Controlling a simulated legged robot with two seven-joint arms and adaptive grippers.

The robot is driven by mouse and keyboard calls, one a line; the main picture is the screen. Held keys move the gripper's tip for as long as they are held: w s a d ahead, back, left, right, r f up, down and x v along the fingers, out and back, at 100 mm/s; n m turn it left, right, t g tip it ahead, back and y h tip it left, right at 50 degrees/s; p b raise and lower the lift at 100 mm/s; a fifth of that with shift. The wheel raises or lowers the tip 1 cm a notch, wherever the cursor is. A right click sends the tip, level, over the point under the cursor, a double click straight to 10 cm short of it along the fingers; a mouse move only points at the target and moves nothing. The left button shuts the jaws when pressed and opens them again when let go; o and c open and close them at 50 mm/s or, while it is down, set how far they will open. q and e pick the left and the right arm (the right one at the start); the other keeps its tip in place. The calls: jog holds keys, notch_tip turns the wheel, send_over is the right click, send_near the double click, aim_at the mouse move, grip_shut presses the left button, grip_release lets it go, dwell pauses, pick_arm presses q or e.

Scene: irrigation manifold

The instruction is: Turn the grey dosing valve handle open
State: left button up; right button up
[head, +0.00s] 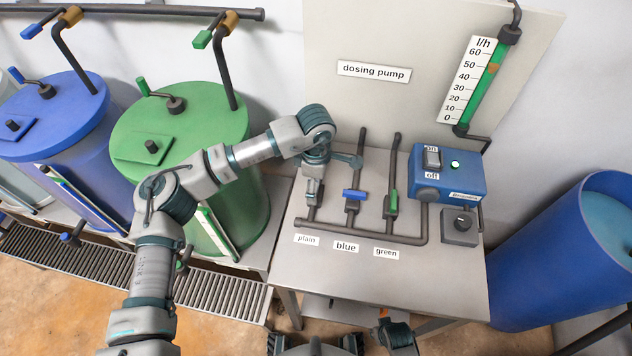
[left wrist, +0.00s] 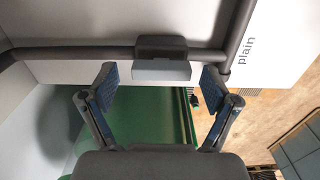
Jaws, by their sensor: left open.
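The grey dosing valve handle (left wrist: 162,70) is a light grey block on a dark valve body on the plain pipe (left wrist: 75,52). In the left wrist view it lies between and slightly beyond the fingertips of my left gripper (left wrist: 160,82), which is open. A gap shows on each side of the handle; neither finger touches it. In the head view my left gripper (head: 318,168) is above the plain valve at the left of the manifold and partly hides it.
The blue handle (head: 354,194) lies across its pipe and the green handle (head: 394,202) lies along its pipe, close on the right. The pump box (head: 462,172) stands right of them. The front of the table (head: 370,279) is clear. A green tank (head: 215,120) stands left.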

pick_arm(q)
notch_tip(320, 180, up, 12)
dwell(0.4)
jog(key=shift+w+f, duration=0.1)
dwell(0.3)
